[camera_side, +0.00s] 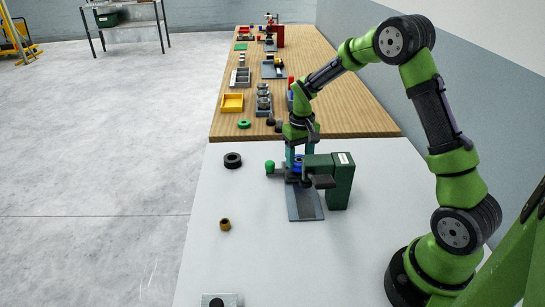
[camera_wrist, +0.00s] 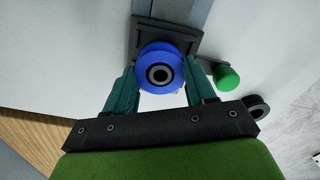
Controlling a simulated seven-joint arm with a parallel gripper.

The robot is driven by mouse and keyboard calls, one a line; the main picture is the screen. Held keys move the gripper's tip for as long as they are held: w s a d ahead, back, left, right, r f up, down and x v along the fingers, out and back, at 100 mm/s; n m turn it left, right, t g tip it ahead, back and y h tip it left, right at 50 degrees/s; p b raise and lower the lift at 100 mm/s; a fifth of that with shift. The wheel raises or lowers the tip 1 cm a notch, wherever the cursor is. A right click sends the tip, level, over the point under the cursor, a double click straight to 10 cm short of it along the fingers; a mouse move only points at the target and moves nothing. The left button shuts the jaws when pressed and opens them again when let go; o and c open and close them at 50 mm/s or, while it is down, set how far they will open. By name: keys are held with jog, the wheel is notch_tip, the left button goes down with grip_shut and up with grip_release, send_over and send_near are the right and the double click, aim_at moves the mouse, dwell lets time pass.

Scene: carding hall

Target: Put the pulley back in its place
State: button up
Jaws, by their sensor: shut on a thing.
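In the side view only a small blue part of the pulley (camera_side: 298,164) shows between the jaws. My gripper (camera_side: 299,160), with teal fingers, points down and is shut on the pulley from both sides; it also shows in the wrist view (camera_wrist: 160,74). The pulley is over the dark plate of a green bench fixture (camera_side: 340,185). I cannot tell whether it touches the plate. A green knob (camera_side: 270,166) sticks out left of the fixture.
On the white table are a black ring (camera_side: 232,160), a brass bushing (camera_side: 225,225) and a grey block (camera_side: 228,300). A wooden bench (camera_side: 350,118) behind carries a yellow tray (camera_side: 232,103), a green ring (camera_side: 244,124) and other parts.

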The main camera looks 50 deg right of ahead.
notch_tip(320, 180, up, 11)
dwell(0.6)
jog(key=w+a+f, duration=0.2)
jog(key=w+a, duration=0.4)
jog(key=a, duration=0.2)
jog(key=w+a+f, duration=0.3)
jog(key=w+a, duration=0.4)
jog(key=a, duration=0.1)
notch_tip(320, 180, down, 9)
jog(key=shift+s+d, duration=0.1)
jog(key=shift+s, duration=0.05)
jog(key=shift+f, duration=0.15)
